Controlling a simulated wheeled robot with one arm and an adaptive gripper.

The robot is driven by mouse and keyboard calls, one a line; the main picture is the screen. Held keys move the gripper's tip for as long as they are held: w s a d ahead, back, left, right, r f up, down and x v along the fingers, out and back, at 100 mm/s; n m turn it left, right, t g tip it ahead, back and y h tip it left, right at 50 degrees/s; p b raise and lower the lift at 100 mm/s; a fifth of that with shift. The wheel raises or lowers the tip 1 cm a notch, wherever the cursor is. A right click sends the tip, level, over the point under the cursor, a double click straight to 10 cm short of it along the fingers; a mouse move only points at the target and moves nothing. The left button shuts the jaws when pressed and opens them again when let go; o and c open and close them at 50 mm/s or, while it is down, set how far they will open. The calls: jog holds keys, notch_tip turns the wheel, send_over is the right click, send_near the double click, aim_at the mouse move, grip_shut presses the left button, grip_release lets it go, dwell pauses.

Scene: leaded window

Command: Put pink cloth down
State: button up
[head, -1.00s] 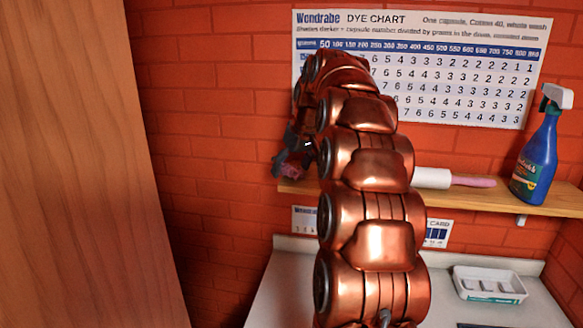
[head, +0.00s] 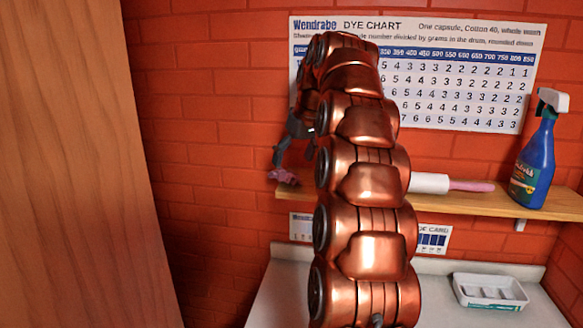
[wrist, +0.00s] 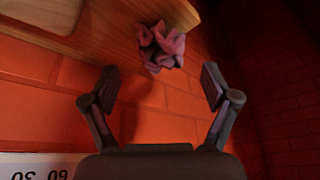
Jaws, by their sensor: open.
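The pink cloth (head: 284,176) is a small crumpled bundle at the left end of the wooden shelf (head: 470,200). In the wrist view the cloth (wrist: 162,47) lies at the shelf's end corner and partly overhangs the edge. My gripper (head: 283,155) is just above the cloth in the head view, partly hidden behind my arm. In the wrist view my gripper (wrist: 157,85) is open, with its fingers spread wide. Nothing is between the fingers, and a gap shows between them and the cloth.
A white roller with a pink handle (head: 450,184) and a blue spray bottle (head: 537,155) stand further right on the shelf. A white tray (head: 490,290) sits on the counter below. A wooden panel (head: 80,170) fills the left side. A dye chart (head: 460,75) hangs behind.

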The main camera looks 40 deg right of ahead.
jog(key=shift+v, duration=0.9)
jog(key=p+v, duration=0.3)
jog(key=v, duration=0.2)
jog(key=shift+r, duration=0.1)
jog(key=s+a+f+g, duration=0.1)
jog(key=s+a+f, duration=0.25)
jog(key=a, duration=0.35)
jog(key=s+a+f+g+y, duration=0.1)
jog(key=s+a+f, duration=0.25)
jog(key=a, duration=0.35)
jog(key=s+a+f+g, duration=0.1)
jog(key=s+a+f, duration=0.1)
jog(key=a+f, duration=0.35)
jog(key=s+a+f+g, duration=0.1)
jog(key=s+a+f, duration=0.2)
jog(key=s+f, duration=0.2)
jog(key=s+a+f+g, duration=0.1)
jog(key=s+a+f, duration=0.2)
jog(key=s, duration=0.8)
jog(key=s+a+f+g+h, duration=0.1)
jog(key=s+a+f, duration=0.2)
jog(key=s+f, duration=0.5)
jog(key=shift+n, duration=0.4)
